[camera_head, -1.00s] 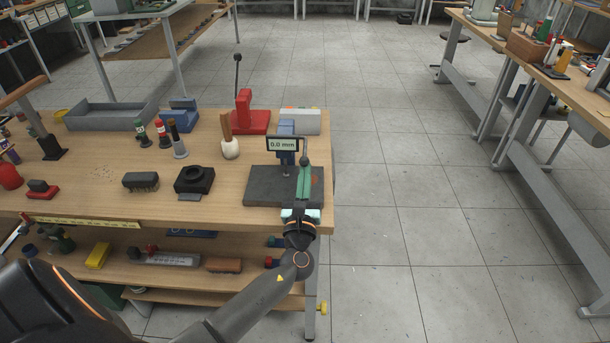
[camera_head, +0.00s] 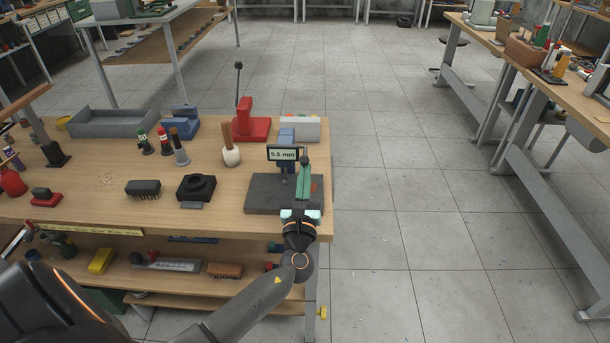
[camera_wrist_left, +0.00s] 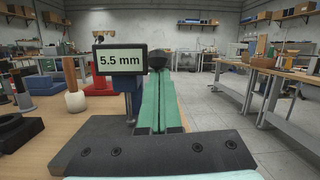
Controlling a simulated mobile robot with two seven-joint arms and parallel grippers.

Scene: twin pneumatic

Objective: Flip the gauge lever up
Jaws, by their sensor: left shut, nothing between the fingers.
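The gauge stands on a dark slab (camera_head: 262,200) at the bench's right end. Its display (camera_head: 282,154) reads 5.5 mm and also shows large in the left wrist view (camera_wrist_left: 120,60). My left gripper (camera_head: 304,164) is shut, with its green fingers together and empty, just right of the display. In the left wrist view a dark rounded knob (camera_wrist_left: 157,62), apparently the lever's end, shows at the fingertips (camera_wrist_left: 160,75). The rest of the lever is hidden behind the fingers, and I cannot tell whether they touch it. My right gripper is not in view.
A black block with a ring (camera_head: 196,188) and a brush (camera_head: 143,188) lie left of the slab. Floor right of the bench (camera_head: 400,200) is clear.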

